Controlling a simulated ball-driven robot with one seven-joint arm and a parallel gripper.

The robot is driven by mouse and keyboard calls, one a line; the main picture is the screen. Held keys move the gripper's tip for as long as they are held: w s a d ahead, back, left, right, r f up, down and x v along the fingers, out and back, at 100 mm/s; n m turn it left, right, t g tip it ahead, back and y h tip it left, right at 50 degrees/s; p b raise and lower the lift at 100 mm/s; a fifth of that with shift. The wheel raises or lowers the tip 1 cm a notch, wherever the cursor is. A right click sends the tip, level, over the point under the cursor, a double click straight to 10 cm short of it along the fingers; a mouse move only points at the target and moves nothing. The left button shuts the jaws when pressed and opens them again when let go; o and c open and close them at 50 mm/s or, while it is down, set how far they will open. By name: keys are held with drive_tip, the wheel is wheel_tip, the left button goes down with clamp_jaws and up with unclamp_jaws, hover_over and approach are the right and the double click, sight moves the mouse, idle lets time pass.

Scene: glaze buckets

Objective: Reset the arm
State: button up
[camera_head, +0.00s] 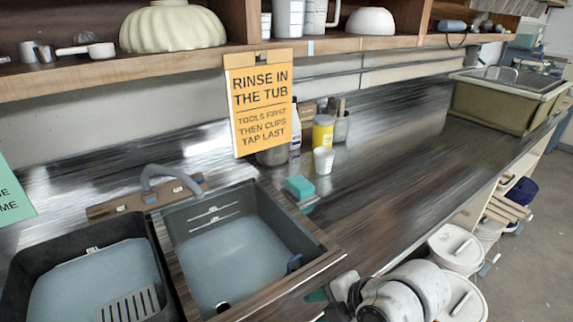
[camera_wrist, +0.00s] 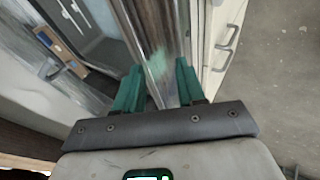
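My gripper (camera_wrist: 160,85) shows in the wrist view with its two green fingers spread apart. Nothing is held between them; the worktop's front edge (camera_wrist: 150,35) shows through the gap, and I cannot tell how far off it is. In the head view my white and grey arm is folded at the bottom, right of the middle, by the counter's front edge. A bit of green at my gripper (camera_head: 318,296) shows just left of it, near the sink's front right corner. The rest of the gripper is hidden there.
A sink tub (camera_head: 180,225) with greyish water lies left of my arm, beside a dark tub (camera_head: 15,280). A teal sponge (camera_head: 300,187), white cup (camera_head: 324,160) and yellow jar (camera_head: 322,133) stand on the counter. White buckets (camera_head: 455,248) stand below its front edge. An orange sign (camera_head: 260,100) hangs from the shelf.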

drive_tip(key=s+d+f+m+g+h, duration=0.1)
drive_tip(key=s+d+f+m+h, duration=0.1)
drive_tip(key=s+d+f+m, duration=0.3)
drive_tip(key=s+d+f+m+g+h, duration=0.1)
drive_tip(key=s+d+f+m+h, duration=0.1)
drive_tip(key=s+d+f+m, duration=0.3)
drive_tip(key=s+d+f+m+g+h, duration=0.1)
drive_tip(key=s+d+f+m, duration=0.4)
drive_tip(key=s+d+m, duration=0.5)
drive_tip(key=s+m+h, duration=0.1)
drive_tip(key=s+m, duration=0.4)
drive_tip(key=s, duration=0.1)
drive_tip(key=shift+s+d+m+h, duration=0.25)
drive_tip(key=shift+s+m+h, duration=0.05)
drive_tip(key=shift+s+m, duration=0.1)
idle(4.7)
